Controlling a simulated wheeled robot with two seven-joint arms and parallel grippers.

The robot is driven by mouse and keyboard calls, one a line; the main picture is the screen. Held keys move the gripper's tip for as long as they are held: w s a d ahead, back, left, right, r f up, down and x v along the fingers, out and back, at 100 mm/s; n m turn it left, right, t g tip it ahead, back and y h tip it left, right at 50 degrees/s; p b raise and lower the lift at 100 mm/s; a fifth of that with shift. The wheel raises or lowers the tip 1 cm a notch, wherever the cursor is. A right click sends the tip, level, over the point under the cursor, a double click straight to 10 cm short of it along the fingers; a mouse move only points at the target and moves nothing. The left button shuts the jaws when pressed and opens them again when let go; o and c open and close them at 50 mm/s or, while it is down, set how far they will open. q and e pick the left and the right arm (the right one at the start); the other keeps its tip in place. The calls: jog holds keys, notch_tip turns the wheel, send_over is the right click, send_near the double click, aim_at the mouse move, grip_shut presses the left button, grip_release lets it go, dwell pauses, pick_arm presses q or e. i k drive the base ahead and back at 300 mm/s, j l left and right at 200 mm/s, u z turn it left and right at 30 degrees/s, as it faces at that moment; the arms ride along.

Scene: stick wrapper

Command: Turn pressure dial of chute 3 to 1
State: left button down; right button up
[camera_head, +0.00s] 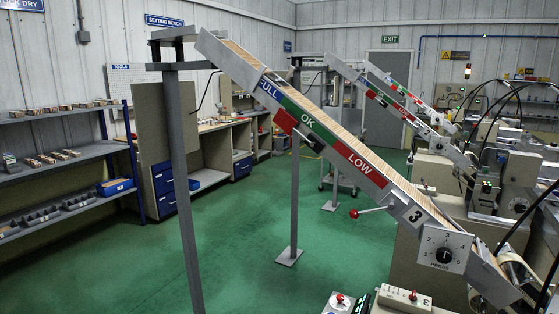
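Chute 3 (340,147) slopes from the upper left down to the lower right, with a strip marked FULL, OK and LOW on its side. A plate with the number 3 (414,215) is near its lower end. Below that plate is the white pressure dial plate (429,261), with numbers around its edge and PRESS under the round knob (443,256). The knob's pointer is too small to read. Neither of my grippers is in view.
A red-knobbed lever (371,210) sticks out left of the chute's lower end. Control boxes with red buttons (405,298) stand at the bottom. More chutes and machines (510,165) are behind at right. Green floor (240,260) is free at left; shelves (60,165) line the left wall.

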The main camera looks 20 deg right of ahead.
aim_at(443, 255)
jog(key=z, duration=1.65)
